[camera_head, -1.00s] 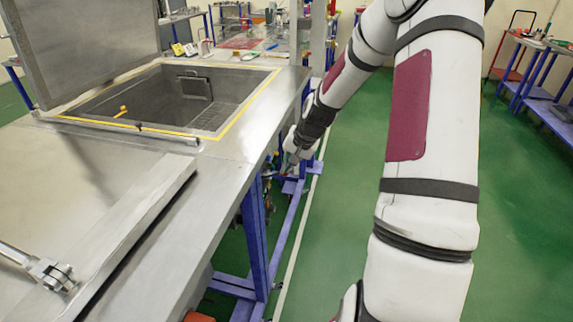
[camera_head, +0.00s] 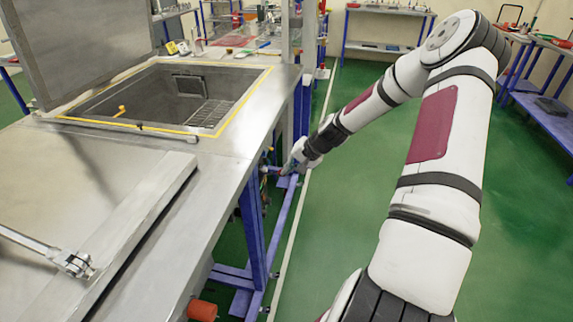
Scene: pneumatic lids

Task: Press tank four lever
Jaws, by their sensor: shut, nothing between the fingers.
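An open tank (camera_head: 235,120) with a yellow-edged rim is sunk in the steel bench, its grey lid (camera_head: 85,45) raised at the left. My gripper (camera_head: 287,170) is shut and empty, low beside the bench's right side, near the blue frame. Small hardware (camera_head: 268,170) sits under the bench edge, just left of my fingertips. I cannot tell which part of it is the lever, or whether my fingers touch it. No tank number is readable.
A closed steel lid (camera_head: 110,235) with a metal arm lies in the foreground. An orange cylinder (camera_head: 202,310) sits low at the bench's front. Blue frame legs (camera_head: 253,235) stand under the bench. Green floor (camera_head: 340,215) is clear to the right.

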